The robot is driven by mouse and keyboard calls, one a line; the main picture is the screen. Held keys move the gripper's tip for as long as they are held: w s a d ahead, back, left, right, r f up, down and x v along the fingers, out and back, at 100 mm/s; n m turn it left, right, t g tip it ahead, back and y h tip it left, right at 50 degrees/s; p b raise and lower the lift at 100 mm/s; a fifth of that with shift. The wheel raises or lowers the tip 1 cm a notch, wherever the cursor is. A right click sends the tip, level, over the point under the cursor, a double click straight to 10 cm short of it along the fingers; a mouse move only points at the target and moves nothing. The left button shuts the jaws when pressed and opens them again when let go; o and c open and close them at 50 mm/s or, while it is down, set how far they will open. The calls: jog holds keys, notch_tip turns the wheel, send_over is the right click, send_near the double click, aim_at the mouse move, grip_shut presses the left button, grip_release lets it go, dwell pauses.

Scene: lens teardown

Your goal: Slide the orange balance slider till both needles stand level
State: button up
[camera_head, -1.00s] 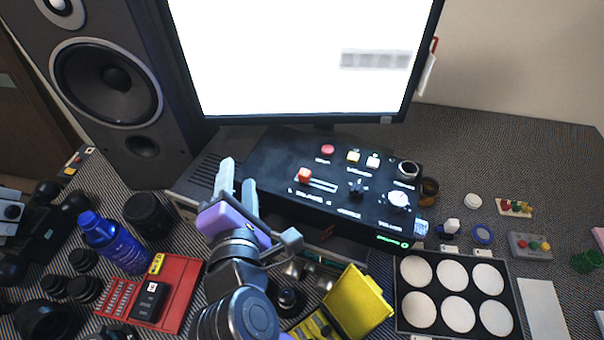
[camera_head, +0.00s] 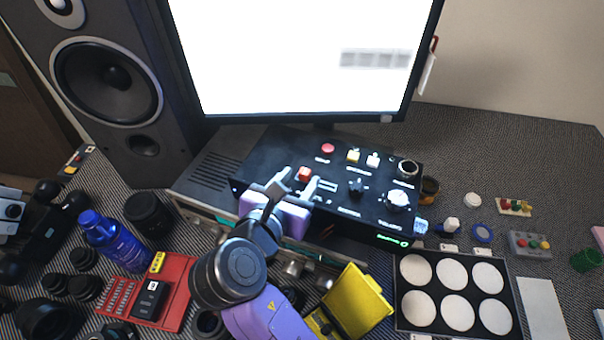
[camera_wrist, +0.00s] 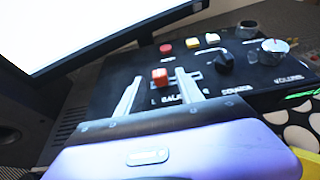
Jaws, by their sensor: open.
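The orange balance slider (camera_head: 305,174) sits near the left end of its slot on the black control panel (camera_head: 270,150). It also shows in the wrist view (camera_wrist: 160,77), between the fingers and a little beyond them. My gripper (camera_head: 296,184) is open, with one finger on each side of the slider's line. I cannot tell whether a finger touches it. The slot (camera_wrist: 188,76) runs to the right of the slider, partly behind the right finger. No needles can be made out in either view.
The panel also carries a red button (camera_head: 328,149), two pale switches, a black knob (camera_head: 356,187) and a silver volume knob (camera_head: 398,200). The monitor (camera_head: 300,60) stands behind it. A yellow open case (camera_head: 358,300) and a tray of white discs (camera_head: 400,318) lie in front.

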aim_at(305, 175)
jog(key=shift+x, duration=1.3)
grip_shut()
dwell(0.5)
